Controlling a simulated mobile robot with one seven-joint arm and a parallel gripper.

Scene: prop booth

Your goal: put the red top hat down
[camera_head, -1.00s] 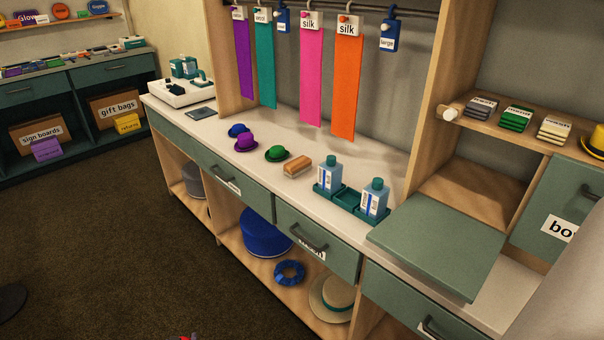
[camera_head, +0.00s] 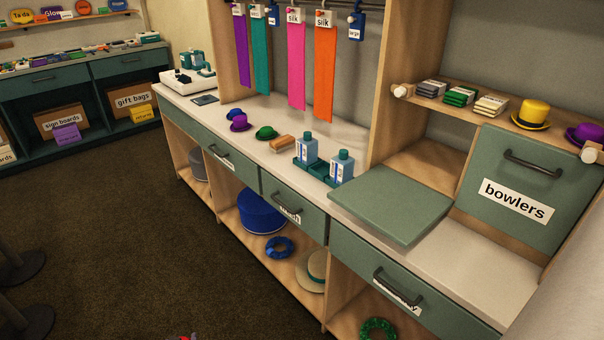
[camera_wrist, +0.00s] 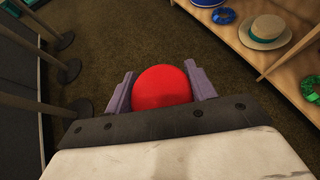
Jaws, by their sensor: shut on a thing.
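The red top hat (camera_wrist: 162,88) is between the two fingers of my gripper (camera_wrist: 161,90) in the wrist view. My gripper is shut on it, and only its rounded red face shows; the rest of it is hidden. The hat is held over the brown carpet, apart from the shelves. In the head view only a small red bit (camera_head: 188,337) shows at the bottom edge, too little to make out.
Stanchion bases (camera_head: 25,322) stand at left.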

